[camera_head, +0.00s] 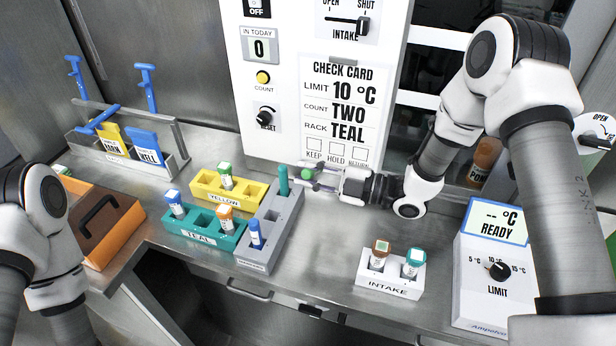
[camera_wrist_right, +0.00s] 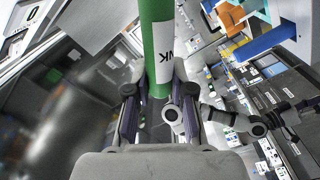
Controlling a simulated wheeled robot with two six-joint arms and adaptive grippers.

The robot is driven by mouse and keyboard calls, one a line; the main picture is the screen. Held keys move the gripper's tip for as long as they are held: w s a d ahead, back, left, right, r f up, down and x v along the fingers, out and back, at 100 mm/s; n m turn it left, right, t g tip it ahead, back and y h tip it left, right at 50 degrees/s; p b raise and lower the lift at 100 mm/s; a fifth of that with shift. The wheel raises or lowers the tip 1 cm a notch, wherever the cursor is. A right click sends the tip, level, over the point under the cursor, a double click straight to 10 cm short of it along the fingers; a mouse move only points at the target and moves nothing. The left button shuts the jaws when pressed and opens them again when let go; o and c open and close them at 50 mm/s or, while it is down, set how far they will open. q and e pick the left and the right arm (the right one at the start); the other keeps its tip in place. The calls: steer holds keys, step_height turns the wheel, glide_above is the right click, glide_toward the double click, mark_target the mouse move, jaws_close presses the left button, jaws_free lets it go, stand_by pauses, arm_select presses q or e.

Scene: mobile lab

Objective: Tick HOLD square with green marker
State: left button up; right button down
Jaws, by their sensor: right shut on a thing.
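The check card (camera_head: 340,95) is on the white panel and has a row of empty squares labelled KEEP, HOLD and a third label partly hidden. The HOLD square (camera_head: 336,150) is the middle one and shows no mark. My right gripper (camera_head: 322,181) is just below the card's lower edge, shut on the green marker (camera_head: 308,172). The marker also fills the upper middle of the right wrist view (camera_wrist_right: 158,45), between the fingers (camera_wrist_right: 160,92), with a white label. Only part of my left arm shows at the left; its gripper is out of view.
A yellow rack (camera_head: 262,191), a teal rack (camera_head: 205,244) and a grey rack (camera_head: 287,235) with a teal upright cylinder (camera_head: 283,180) stand left of my gripper. The white INTAKE rack (camera_head: 388,288) stands in front, and the LIMIT box (camera_head: 485,300) at right. Bare bench lies between.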

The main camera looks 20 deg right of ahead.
steer(key=shift+w+d+r, duration=0.15)
steer(key=shift+w+d, duration=0.1)
steer(key=shift+w, duration=0.3)
steer(key=shift+w+d, duration=0.65)
steer(key=shift+w, duration=0.25)
steer(key=shift+w+d, duration=0.6)
steer(key=shift+w, duration=0.3)
steer(key=shift+w+d, duration=0.5)
steer(key=shift+w, duration=0.2)
